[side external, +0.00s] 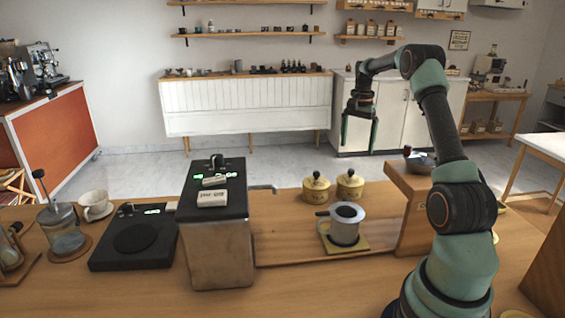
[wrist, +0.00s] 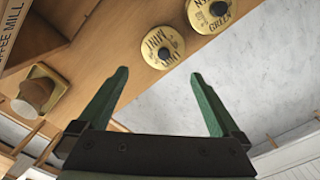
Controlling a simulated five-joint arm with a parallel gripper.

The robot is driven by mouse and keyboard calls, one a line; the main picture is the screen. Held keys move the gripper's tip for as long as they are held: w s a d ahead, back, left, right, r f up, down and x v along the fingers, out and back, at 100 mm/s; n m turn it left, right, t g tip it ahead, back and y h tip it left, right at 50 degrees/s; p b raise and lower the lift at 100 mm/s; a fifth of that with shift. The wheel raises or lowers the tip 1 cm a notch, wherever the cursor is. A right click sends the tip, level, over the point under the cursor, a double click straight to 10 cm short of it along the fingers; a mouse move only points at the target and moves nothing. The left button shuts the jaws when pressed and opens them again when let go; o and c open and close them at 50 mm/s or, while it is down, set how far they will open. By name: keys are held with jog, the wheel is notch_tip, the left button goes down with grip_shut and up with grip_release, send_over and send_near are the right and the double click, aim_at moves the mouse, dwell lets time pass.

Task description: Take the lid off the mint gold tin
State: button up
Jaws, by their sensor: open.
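The mint gold tin (side external: 349,184) stands at the back of the wooden counter, the right one of two round gold tins with dark knobs. Its lid is on. In the wrist view the mint tin (wrist: 163,47) shows from above, its lettered lid just beyond my fingertips and nearly between their lines. My gripper (side external: 360,146) hangs pointing down, high above the tins and apart from them. It is open and empty, with its two green fingers spread in the wrist view (wrist: 159,74).
The second gold tin (side external: 316,188) stands close on the left of the mint tin. A metal cup (side external: 345,228) is in front. A wooden stand (side external: 407,215) rises to the right, and a tall grinder-like box (side external: 215,245) stands left. Air around my gripper is clear.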

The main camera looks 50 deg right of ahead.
send_over(351, 170)
jog(key=f, duration=0.5)
jog(key=shift+s+d, duration=0.2)
jog(key=shift+s, duration=0.05)
jog(key=shift+w+f, duration=0.15)
jog(key=shift+f, duration=1.25)
jog(key=shift+w+f, duration=0.15)
jog(key=shift+f, duration=1.2)
jog(key=c, duration=1.3)
jog(key=shift+a+f, duration=0.1)
jog(key=shift+c, duration=1.3)
